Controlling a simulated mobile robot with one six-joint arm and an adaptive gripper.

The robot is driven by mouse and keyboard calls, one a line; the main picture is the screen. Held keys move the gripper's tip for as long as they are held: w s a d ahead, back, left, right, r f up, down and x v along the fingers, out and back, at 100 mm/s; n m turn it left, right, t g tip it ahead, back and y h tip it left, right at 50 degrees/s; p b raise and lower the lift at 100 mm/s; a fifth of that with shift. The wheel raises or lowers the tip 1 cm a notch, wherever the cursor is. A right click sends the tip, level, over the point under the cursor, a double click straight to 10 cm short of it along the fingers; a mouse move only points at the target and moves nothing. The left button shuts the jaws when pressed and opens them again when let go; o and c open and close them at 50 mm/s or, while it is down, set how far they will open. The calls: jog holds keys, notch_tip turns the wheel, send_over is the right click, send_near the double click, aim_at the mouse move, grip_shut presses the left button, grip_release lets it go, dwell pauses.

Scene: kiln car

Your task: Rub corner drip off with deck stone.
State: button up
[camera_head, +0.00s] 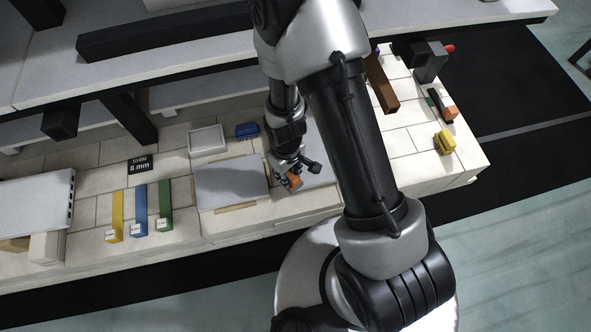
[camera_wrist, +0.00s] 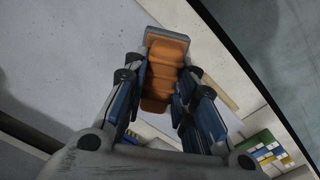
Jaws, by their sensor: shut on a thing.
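My gripper (camera_head: 291,174) is shut on an orange-handled block with a grey end, which looks like the deck stone (camera_head: 294,181). In the wrist view my gripper (camera_wrist: 160,95) has its fingers on both sides of the deck stone's ridged orange handle (camera_wrist: 165,72); the grey end (camera_wrist: 167,41) points away from me. The stone is over or at the front part of a grey slab (camera_head: 318,176), which my arm partly hides. I cannot tell whether they touch. A second grey slab (camera_head: 230,182) lies to the left. I cannot make out the corner drip.
A white tray (camera_head: 207,139) and a blue object (camera_head: 247,130) sit behind the slabs. Yellow, blue and green bars (camera_head: 139,210) stand left by a "SHIM 8 mm" sign (camera_head: 140,165). A grey shelf (camera_head: 190,62) overhangs behind. A yellow object (camera_head: 444,142) lies right.

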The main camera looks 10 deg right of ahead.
jog(key=shift+a, duration=0.2)
jog(key=shift+r+p, duration=2.85)
jog(key=shift+r, duration=0.7)
jog(key=shift+w, duration=0.1)
